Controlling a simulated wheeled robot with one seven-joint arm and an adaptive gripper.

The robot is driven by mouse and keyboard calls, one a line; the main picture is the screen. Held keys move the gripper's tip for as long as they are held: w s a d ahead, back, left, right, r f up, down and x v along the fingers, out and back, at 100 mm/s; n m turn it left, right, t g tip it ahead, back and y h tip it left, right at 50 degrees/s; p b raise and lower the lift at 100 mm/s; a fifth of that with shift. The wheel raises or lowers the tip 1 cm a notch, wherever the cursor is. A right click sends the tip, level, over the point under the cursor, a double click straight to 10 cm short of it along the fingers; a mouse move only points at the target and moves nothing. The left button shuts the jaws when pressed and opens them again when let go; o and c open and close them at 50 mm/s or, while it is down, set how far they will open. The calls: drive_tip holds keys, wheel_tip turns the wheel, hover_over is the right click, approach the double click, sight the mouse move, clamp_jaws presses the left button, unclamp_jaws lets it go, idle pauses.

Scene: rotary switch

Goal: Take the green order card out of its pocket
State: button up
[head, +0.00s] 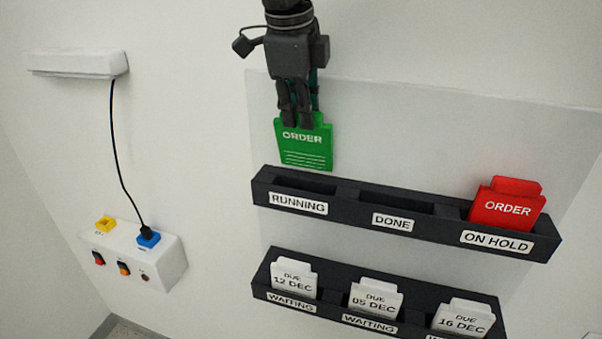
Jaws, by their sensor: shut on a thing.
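The green order card (306,149) hangs in the air above the pocket labelled RUNNING (300,188), with its bottom edge clear of the pocket's opening. My gripper (297,122) is shut on the card's top edge and points down. The card is roughly upright and slightly tilted, its ORDER text and white lines facing the camera. The RUNNING pocket looks empty, and so does the DONE pocket (395,208) beside it.
A red order card (508,206) stands in the ON HOLD pocket. The lower dark rack (262,282) holds white due-date cards (293,279) in WAITING pockets. At left, a white switch box (163,262) has a blue plug (148,238) with a black cable up to a white wall unit (80,64).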

drive_tip(key=s+a+p, duration=0.1)
drive_tip(key=s+a, duration=0.1)
drive_tip(key=s, duration=0.4)
drive_tip(key=shift+s, duration=0.35)
idle(0.7)
drive_tip(key=shift+f, duration=0.1)
